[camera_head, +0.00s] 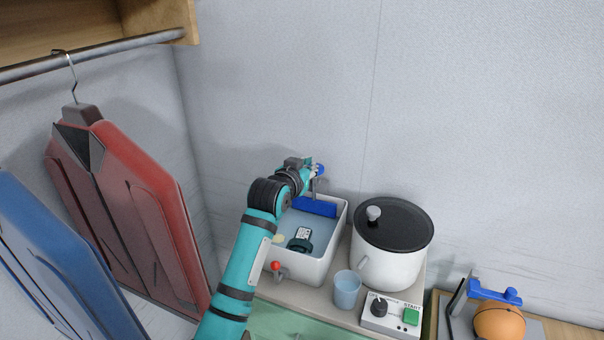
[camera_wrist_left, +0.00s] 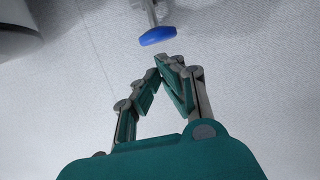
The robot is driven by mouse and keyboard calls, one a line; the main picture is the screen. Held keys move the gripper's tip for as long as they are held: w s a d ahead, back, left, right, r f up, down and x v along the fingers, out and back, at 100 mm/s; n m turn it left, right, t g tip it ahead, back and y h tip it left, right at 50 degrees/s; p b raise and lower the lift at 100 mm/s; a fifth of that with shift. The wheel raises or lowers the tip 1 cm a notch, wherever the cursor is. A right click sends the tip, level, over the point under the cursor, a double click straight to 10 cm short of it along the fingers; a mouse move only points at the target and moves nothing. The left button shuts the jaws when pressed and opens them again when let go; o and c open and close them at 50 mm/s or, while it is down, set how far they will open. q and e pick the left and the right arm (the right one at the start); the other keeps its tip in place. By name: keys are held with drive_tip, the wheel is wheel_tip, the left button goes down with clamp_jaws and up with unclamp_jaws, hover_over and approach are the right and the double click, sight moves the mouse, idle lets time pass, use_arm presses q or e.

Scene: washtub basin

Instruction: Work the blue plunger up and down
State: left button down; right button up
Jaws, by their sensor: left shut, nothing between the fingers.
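My right gripper is out of view.
A white pot (camera_head: 385,262) with a black lid, a blue cup (camera_head: 346,290) and a control box (camera_head: 393,315) stand to the right. Red and blue garments hang at left.

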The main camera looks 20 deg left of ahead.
use_arm(q)
drive_tip(key=v, duration=0.4)
drive_tip(key=shift+s+r+b, duration=0.15)
drive_tip(key=shift+b, duration=0.25)
idle(0.6)
